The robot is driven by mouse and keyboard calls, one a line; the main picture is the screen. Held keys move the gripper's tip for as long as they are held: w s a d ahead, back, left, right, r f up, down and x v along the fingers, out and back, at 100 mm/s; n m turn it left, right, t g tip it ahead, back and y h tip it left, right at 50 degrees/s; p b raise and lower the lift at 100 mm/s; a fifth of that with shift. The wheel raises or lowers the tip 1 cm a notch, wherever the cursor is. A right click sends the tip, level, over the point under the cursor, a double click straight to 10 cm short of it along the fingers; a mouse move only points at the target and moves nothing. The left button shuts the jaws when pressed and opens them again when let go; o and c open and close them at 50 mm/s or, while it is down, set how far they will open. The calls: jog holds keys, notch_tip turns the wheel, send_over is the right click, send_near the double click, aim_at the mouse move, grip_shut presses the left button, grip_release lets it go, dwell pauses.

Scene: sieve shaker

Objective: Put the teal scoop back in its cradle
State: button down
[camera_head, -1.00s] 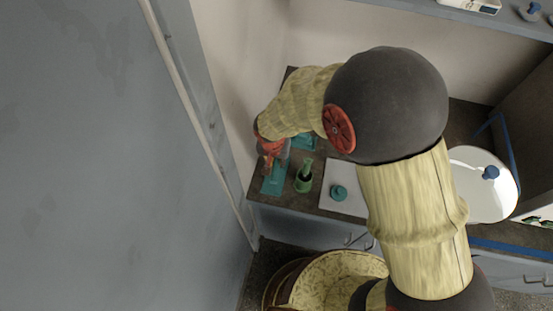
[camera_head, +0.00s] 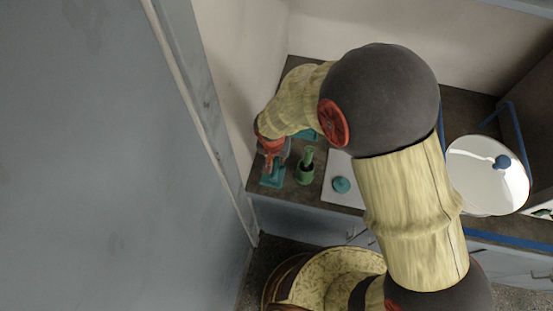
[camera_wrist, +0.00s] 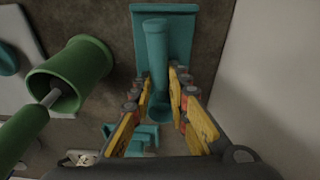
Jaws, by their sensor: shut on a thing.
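My gripper (camera_wrist: 163,92) is shut on the teal scoop (camera_wrist: 157,45), its fingers on either side of the upright-looking teal shaft in the wrist view. The scoop overlaps a flat teal plate (camera_wrist: 183,28); I cannot tell whether they touch. This plate also shows in the head view (camera_head: 270,180), under my gripper (camera_head: 270,165) at the counter's left front. A second teal piece (camera_wrist: 148,132) with raised parts lies behind, partly hidden by a finger. It also shows in the head view (camera_head: 308,134), mostly covered by my arm. I cannot tell which piece is the cradle.
A green mortar (camera_wrist: 84,66) with a green-handled pestle (camera_wrist: 20,132) stands close beside my gripper. A white board (camera_head: 340,195) with a teal round knob-like thing (camera_head: 341,184) lies further right. A wall rises close on the other side. A white round pan (camera_head: 480,180) stands far right.

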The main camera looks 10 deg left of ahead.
jog(key=shift+f+b, duration=0.4)
jog(key=c, duration=1.7)
grip_release()
jog(key=shift+o, duration=0.3)
jog(key=shift+r, duration=0.1)
jog(key=shift+r+p, duration=2.1)
jog(key=shift+r, duration=1.3)
